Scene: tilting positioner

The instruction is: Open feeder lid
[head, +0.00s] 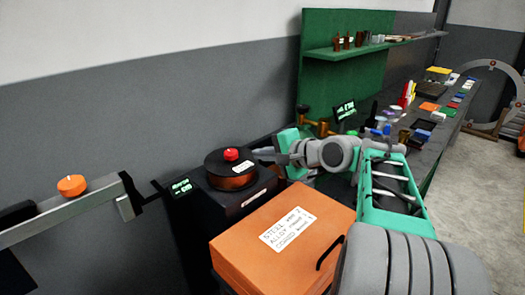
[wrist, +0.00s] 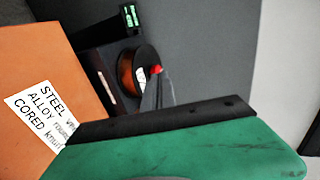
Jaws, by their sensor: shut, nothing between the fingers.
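The feeder's orange lid (head: 250,235) lies flat and looks closed in the head view. It carries a white label reading STEEL, ALLOY, CORED and a black handle (head: 329,252) at its right side. Part of the orange lid (wrist: 40,60) fills the left of the wrist view. Beyond it, a copper wire spool (head: 231,178) with a red knob (head: 230,154) sits on a dark base; the spool also shows in the wrist view (wrist: 126,74). My gripper (head: 262,153) is shut and empty, above and beyond the lid, its tips beside the knob. I cannot tell whether they touch it.
Small lit displays (head: 181,186) stand left of the spool and behind the arm. An orange knob (head: 72,185) sits on a metal bar at far left. A bench (head: 440,135) with several small items runs along the right. Open floor (head: 480,185) lies right of it.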

